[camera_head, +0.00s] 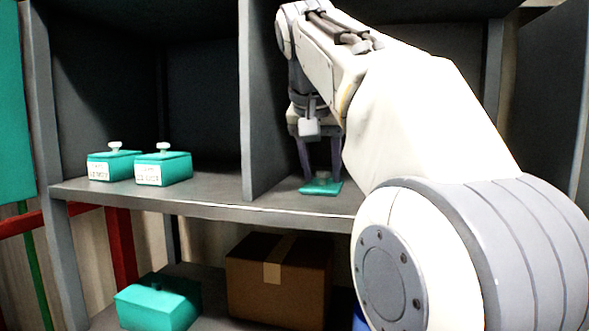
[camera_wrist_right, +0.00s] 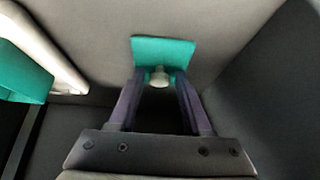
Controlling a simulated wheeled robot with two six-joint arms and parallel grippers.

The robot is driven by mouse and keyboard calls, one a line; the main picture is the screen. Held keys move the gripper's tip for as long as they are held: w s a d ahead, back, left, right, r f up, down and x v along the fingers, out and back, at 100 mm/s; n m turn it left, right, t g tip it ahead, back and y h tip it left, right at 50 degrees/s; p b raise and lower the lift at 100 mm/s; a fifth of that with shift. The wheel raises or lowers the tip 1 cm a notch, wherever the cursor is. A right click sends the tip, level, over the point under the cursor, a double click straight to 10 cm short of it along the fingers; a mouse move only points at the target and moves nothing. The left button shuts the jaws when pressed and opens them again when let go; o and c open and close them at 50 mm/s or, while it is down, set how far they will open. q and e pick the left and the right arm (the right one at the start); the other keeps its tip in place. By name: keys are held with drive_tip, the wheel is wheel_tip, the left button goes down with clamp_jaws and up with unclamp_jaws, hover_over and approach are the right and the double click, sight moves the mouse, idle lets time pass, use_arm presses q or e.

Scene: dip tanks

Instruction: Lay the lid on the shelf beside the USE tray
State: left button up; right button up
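The lid (camera_head: 321,188) is a thin teal plate with a small pale knob. It appears to lie flat on the middle shelf (camera_head: 225,205), in the right-hand bay near the front edge. My right gripper (camera_head: 320,170) is just above it, fingers pointing down. In the right wrist view the lid (camera_wrist_right: 168,48) shows with its knob between the fingertips (camera_wrist_right: 160,78); gaps show on both sides of the knob, so the gripper looks open. No tray marked USE is legible; a teal block (camera_wrist_right: 20,72) shows at the left there. My left gripper is out of view.
Two lidded teal trays (camera_head: 112,165) (camera_head: 165,170) with white labels stand in the left bay, behind a divider (camera_head: 258,100). Below are a teal box (camera_head: 158,308) and a cardboard box (camera_head: 300,290). My right arm hides much of the right bay.

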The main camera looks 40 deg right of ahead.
drive_tip(key=shift+r, duration=0.1)
drive_tip(key=shift+r, duration=0.25)
drive_tip(key=p+v, duration=0.3)
drive_tip(key=v, duration=0.8)
drive_tip(key=shift+s+a+r, duration=0.25)
